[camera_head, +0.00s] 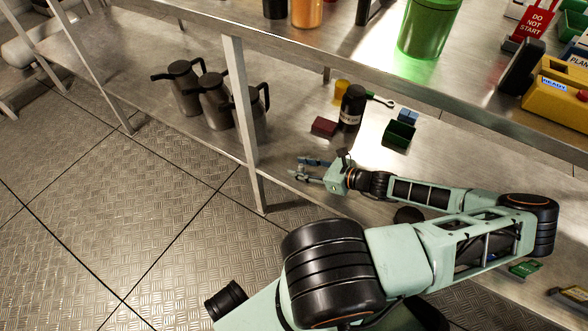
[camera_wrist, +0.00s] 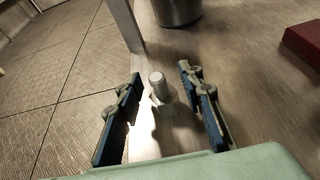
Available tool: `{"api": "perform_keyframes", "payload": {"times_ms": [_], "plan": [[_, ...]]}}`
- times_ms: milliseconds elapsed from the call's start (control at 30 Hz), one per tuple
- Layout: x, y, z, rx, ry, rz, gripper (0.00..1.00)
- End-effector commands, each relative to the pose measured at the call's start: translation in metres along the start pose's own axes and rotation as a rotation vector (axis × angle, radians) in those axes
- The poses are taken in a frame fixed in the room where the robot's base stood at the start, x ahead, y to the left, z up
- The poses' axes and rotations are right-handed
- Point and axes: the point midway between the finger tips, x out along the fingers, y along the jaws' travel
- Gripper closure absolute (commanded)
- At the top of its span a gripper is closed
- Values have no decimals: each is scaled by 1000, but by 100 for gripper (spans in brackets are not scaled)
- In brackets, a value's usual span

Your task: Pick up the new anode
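A small grey metal piece with a round stud on a wider, nut-like base, which looks like the anode (camera_wrist: 160,90), stands upright on the lower metal shelf in the wrist view. My gripper (camera_wrist: 159,76) is open, with one blue-padded finger on each side of it. Gaps show between the piece and both fingers, so it is not gripped. In the head view my gripper (camera_head: 304,168) is low over the lower shelf, just right of a shelf leg. The piece is too small to make out clearly there.
The shelf leg (camera_head: 240,110) stands close left of my gripper. Several metal jugs (camera_head: 215,100) stand behind it. The upper shelf (camera_head: 205,14) overhangs.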

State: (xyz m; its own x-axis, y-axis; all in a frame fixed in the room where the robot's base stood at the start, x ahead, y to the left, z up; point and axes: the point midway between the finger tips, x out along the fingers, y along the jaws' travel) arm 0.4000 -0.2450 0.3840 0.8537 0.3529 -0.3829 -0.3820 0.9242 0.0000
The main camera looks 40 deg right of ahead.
Motion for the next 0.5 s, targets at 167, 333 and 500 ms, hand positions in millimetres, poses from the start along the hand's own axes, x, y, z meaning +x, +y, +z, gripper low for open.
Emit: {"api": "perform_keyframes", "payload": {"times_ms": [167,333,500], "plan": [[0,0,0,0,0,-1,65],[0,0,0,0,1,0,80],[0,0,0,0,1,0,99]]}}
